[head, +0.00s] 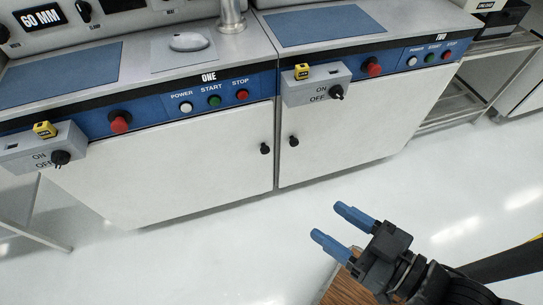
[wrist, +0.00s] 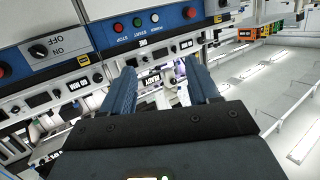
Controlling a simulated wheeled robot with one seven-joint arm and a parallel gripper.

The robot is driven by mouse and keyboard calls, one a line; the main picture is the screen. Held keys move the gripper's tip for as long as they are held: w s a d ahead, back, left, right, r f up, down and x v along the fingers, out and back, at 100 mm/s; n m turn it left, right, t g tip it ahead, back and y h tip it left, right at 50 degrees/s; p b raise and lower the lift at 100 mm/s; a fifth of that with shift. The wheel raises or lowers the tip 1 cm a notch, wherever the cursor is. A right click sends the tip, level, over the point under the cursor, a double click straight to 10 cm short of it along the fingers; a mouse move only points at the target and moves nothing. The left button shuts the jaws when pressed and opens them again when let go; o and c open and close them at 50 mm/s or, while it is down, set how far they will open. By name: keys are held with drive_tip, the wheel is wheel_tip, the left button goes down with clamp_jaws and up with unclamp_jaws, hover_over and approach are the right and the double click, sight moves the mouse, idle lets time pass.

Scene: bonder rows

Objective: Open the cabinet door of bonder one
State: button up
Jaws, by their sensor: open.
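Bonder one (head: 209,77) stands at the left in the head view, with its name on the blue panel strip. Its white cabinet door (head: 170,172) is shut. The door's black knob (head: 265,148) sits near its right edge. My gripper (head: 328,221) is open and empty, with blue fingers apart. In the picture it is below and right of the knob, apart from the door. The wrist view shows both fingers spread (wrist: 161,66) with nothing between them. That view is turned over, and no cabinet knob can be made out in it.
Bonder two (head: 440,38) stands beside it at the right; its door knob (head: 293,141) is close to bonder one's. ON/OFF switch boxes (head: 42,150) (head: 318,84) jut out at the front. Red, green and white buttons (head: 214,100) line the panel. The pale floor (head: 190,250) before the doors is clear.

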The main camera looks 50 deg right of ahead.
drive_tip(key=w+d+f+m+h+b, duration=0.25)
drive_tip(key=w+f, duration=0.35)
drive_tip(key=f, duration=0.3)
drive_tip(key=w+d+f+m+h+b, duration=0.1)
drive_tip(key=w+d+f+b, duration=0.35)
drive_tip(key=f, duration=0.45)
drive_tip(key=m+h+b, duration=0.5)
drive_tip(key=b, duration=0.1)
approach(266, 152)
drive_tip(key=shift+g, duration=0.4)
drive_tip(key=b+x, duration=0.1)
drive_tip(key=x, duration=0.3)
drive_tip(key=b+x, duration=0.1)
drive_tip(key=x, duration=0.3)
drive_tip(key=shift+w+r, duration=0.25)
drive_tip(key=shift+w, duration=0.05)
drive_tip(key=shift+c, duration=0.2)
clamp_jaws()
